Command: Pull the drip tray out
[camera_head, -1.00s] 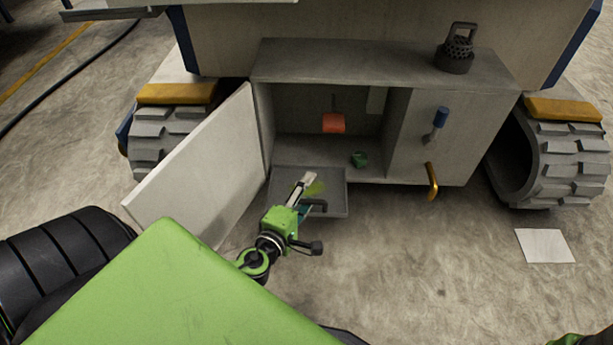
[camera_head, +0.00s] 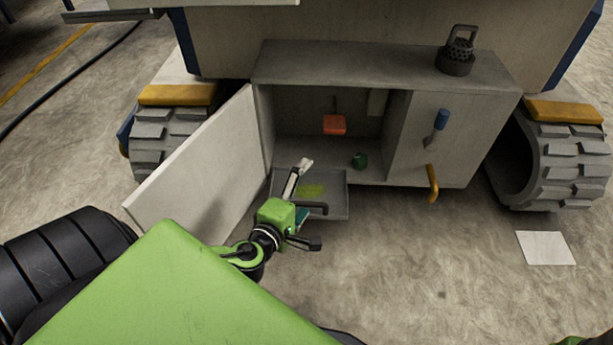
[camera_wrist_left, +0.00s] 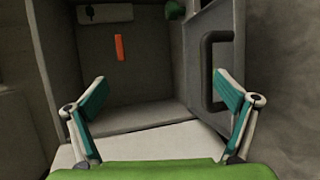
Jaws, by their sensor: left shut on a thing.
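The grey drip tray (camera_head: 341,198) juts out low at the front of the cabinet, with a yellow-green patch on its floor. Its dark bar handle (camera_head: 315,208) is at the front; the handle also shows at right in the left wrist view (camera_wrist_left: 207,75). My left gripper (camera_head: 308,203) is at the tray's left side. In the left wrist view the right finger overlaps the handle region; the exact contact cannot be told. My right gripper is out of view.
The white cabinet door (camera_head: 195,170) stands open on the left, close to my left arm. Inside the cabinet are an orange block (camera_head: 334,125) and a green cup (camera_head: 359,160). A yellow handle (camera_head: 432,183) sticks out at right.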

